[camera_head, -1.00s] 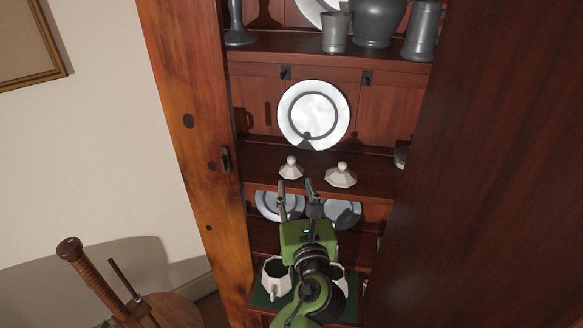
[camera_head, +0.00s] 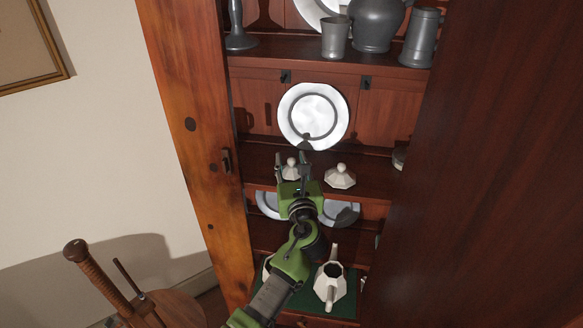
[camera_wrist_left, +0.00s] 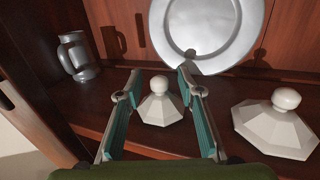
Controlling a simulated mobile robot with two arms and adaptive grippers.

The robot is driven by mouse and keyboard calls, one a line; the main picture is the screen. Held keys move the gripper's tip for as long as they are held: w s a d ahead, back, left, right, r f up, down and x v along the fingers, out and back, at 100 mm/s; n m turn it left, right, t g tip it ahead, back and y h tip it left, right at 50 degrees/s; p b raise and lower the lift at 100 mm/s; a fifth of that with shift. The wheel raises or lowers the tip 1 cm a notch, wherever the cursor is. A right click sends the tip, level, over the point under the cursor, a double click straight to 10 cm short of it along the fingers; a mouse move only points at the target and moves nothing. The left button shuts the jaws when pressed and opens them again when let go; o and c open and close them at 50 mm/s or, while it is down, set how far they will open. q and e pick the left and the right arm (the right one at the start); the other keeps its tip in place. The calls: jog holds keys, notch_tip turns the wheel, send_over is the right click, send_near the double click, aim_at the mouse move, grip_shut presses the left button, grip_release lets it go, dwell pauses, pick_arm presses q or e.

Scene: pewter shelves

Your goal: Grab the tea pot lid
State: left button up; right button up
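Two white faceted lids with round knobs stand on the middle shelf. The smaller left lid (camera_head: 291,170) is partly hidden by my left gripper in the head view; in the left wrist view this lid (camera_wrist_left: 160,108) stands between and beyond the fingertips. The larger right lid (camera_head: 340,176) is also in the left wrist view (camera_wrist_left: 276,127), right of the right finger. My left gripper (camera_head: 291,163) is open and empty, its fingers (camera_wrist_left: 158,84) pointing at the smaller lid. A white lidless teapot (camera_head: 330,284) stands on a green surface low in the cabinet. My right gripper is not in view.
A pewter plate (camera_head: 314,116) leans behind the lids. A pewter mug (camera_wrist_left: 77,56) stands at the left of the shelf. The cabinet's side panel (camera_head: 190,130) and the dark wood at right (camera_head: 490,170) flank the opening.

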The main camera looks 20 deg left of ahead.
pick_arm(q)
grip_shut()
